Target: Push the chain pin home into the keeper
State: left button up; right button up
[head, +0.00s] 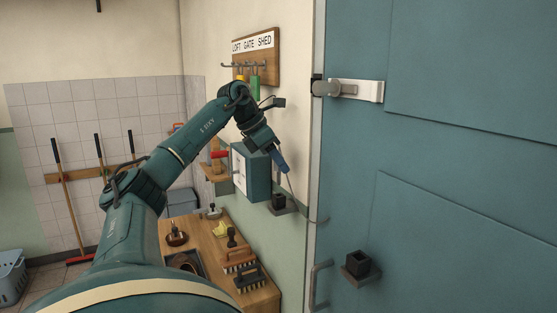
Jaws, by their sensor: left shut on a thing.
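My left arm reaches to the wall beside the teal door. Its gripper (281,163) points down and is shut on the chain pin, which is mostly hidden by the fingers. A thin chain (293,192) runs down from the gripper towards the door's edge. A dark square socket on a bracket, seemingly the keeper (278,203), is on the wall below the gripper, with a gap between them. A similar dark socket (358,265) is on the door; I cannot tell for certain which is the keeper. My right gripper is out of view.
A teal wall box (250,172) is close behind the gripper. A wooden bench (206,236) with several brushes stands below. The door (450,150) with its latch (350,89) fills the right. Keys hang from a sign board (268,52) above.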

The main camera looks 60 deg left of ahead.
aim_at(279, 181)
pick_arm(q)
jog(key=shift+f+b, duration=0.9)
jog(key=shift+f, duration=0.4)
dwell(1.5)
dwell(0.8)
jog(key=shift+f+b, duration=1.05)
jog(key=shift+f, duration=0.45)
dwell(1.3)
jog(key=o, duration=1)
jog(key=shift+o, duration=0.3)
notch_tip(279, 181, up, 3)
jog(key=p, duration=0.3)
jog(key=shift+r+p, duration=0.5)
jog(key=shift+r, duration=1.55)
